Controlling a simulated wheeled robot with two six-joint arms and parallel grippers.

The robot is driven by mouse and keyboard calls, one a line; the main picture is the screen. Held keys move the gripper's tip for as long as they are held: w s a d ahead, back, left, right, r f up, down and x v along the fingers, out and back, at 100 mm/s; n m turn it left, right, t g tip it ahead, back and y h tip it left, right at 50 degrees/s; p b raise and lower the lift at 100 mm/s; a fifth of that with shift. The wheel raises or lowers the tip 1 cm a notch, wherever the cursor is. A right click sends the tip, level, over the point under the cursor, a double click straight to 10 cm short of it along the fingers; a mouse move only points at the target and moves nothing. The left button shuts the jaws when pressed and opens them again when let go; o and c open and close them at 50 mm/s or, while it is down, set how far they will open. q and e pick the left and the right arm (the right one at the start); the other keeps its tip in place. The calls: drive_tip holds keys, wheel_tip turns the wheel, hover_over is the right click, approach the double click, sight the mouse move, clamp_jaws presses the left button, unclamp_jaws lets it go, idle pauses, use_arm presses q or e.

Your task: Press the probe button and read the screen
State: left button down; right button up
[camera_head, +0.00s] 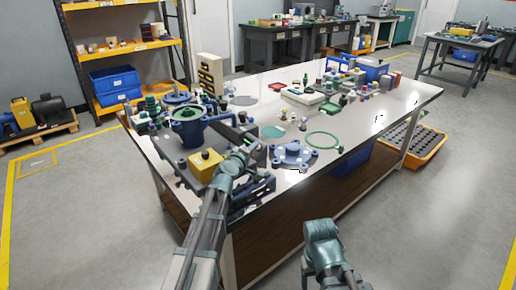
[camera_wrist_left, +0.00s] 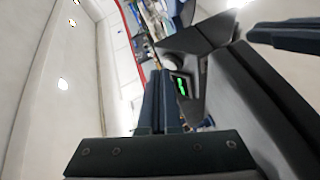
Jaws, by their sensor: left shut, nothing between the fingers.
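In the head view my left arm comes in from the lower left and its wrist is over the near left part of the workbench (camera_head: 375,110), among dark equipment that makes the gripper hard to pick out. In the left wrist view, which is tilted sideways, my left gripper (camera_wrist_left: 160,85) has its dark fingers together with nothing between them. Just right of the fingers is a dark device with a small screen (camera_wrist_left: 181,87) showing green marks, too small to read. I cannot tell whether the fingers touch it. I cannot make out the probe button.
A yellow box (camera_head: 205,165) and a blue flanged housing (camera_head: 187,130) stand close by my left wrist. A blue flanged part (camera_head: 294,154) and a green ring (camera_head: 323,140) lie to the right. The bench's front right is fairly clear.

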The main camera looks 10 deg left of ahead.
use_arm(q)
drive_tip(key=shift+w+d+f+b, duration=0.2)
drive_tip(key=shift+w+f+b, duration=0.05)
drive_tip(key=shift+f+b, duration=0.1)
idle(0.7)
drive_tip(key=shift+s+a+r+p, duration=0.25)
drive_tip(key=shift+a+r+p, duration=0.2)
drive_tip(key=shift+p, duration=0.1)
drive_tip(key=shift+s+a, duration=0.15)
drive_tip(key=shift+s+a+r+p, duration=0.3)
drive_tip(key=shift+s+r+p, duration=0.15)
drive_tip(key=shift+r+p, duration=0.2)
drive_tip(key=shift+s+a+r+p, duration=0.35)
drive_tip(key=shift+s+r+p, duration=0.05)
drive_tip(key=shift+r+p, duration=0.3)
drive_tip(key=shift+s+a+r+p, duration=0.3)
drive_tip(key=shift+s+r+p, duration=0.15)
drive_tip(key=shift+r+p, duration=0.2)
drive_tip(key=shift+f, duration=0.1)
